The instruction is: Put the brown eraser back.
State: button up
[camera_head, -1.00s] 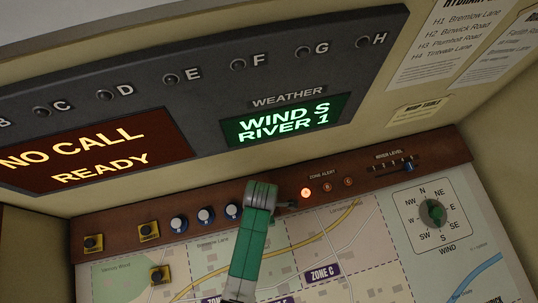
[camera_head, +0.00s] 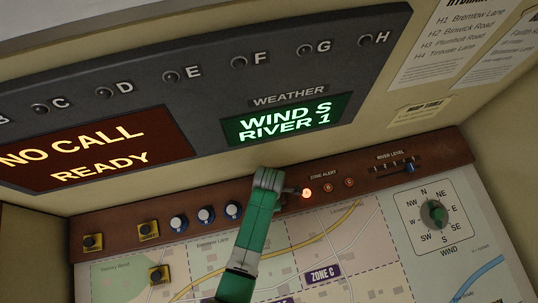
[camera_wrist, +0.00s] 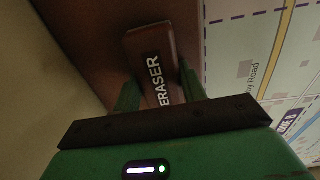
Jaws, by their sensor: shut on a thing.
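The brown eraser (camera_wrist: 148,48), with ERASER in white letters, shows in the wrist view. My gripper (camera_wrist: 158,88) has its two green fingers on either side of it and is shut on it. The eraser's far end points away from my gripper, over the reddish-brown console strip (camera_wrist: 85,40). Whether it touches the strip I cannot tell. In the head view my green and grey arm (camera_head: 255,225) reaches up to this strip, left of the lit zone alert lamp. The eraser and my fingertips cannot be made out there.
The strip carries yellow-based buttons (camera_head: 148,230), blue-and-white knobs (camera_head: 205,214), zone alert lamps (camera_head: 328,187) and a river level slider (camera_head: 408,168). The map (camera_head: 370,240) with a wind dial (camera_head: 434,214) lies below. The display panel (camera_head: 200,90) rises behind.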

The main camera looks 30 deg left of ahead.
jog(key=o, duration=0.9)
jog(key=shift+o, duration=0.2)
notch_tip(320, 180, up, 12)
jog(key=p, duration=0.1)
jog(key=shift+r, duration=0.15)
